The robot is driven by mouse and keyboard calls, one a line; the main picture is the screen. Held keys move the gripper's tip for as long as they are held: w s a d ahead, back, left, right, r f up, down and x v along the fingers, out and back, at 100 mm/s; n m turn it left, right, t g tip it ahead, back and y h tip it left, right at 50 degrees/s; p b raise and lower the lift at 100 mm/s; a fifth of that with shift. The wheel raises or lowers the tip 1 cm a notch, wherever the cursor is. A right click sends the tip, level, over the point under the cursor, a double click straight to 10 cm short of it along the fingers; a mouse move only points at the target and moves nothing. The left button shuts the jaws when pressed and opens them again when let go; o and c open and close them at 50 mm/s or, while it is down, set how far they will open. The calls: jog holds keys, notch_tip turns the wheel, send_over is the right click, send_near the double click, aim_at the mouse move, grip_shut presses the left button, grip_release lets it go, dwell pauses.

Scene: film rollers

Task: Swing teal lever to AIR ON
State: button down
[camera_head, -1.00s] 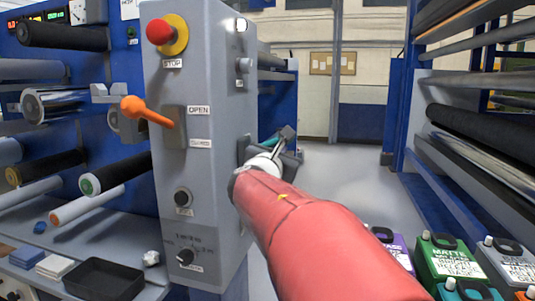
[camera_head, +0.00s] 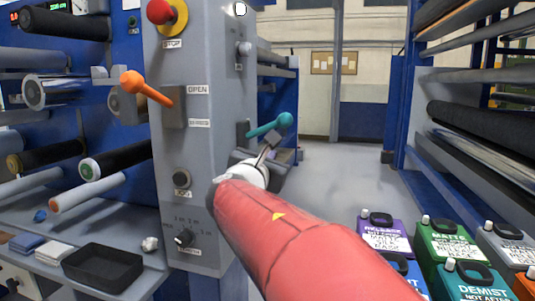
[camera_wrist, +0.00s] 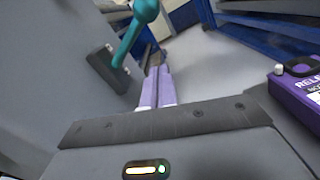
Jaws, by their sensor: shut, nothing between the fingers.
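The teal lever (camera_head: 268,127) sits on the right side face of the grey control post, its round knob (camera_head: 286,120) pointing right and slightly up in the head view. In the wrist view the teal lever (camera_wrist: 128,42) rises from a dark mounting plate (camera_wrist: 112,68) to its knob at the top edge. My gripper (camera_head: 274,137) is just below the lever in the head view. Its purple fingers (camera_wrist: 157,84) are together and empty, right of the lever in the wrist view. I cannot tell whether they touch it. No AIR ON label is readable.
The grey post (camera_head: 215,80) also carries an orange lever (camera_head: 147,88), a red stop button (camera_head: 160,11) and knobs. A purple jug (camera_head: 384,236) and several other jugs stand at lower right. A black tray (camera_head: 103,268) is at lower left. The aisle floor (camera_head: 335,170) behind is clear.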

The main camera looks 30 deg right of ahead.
jog(key=v, duration=0.5)
jog(key=shift+f, duration=0.15)
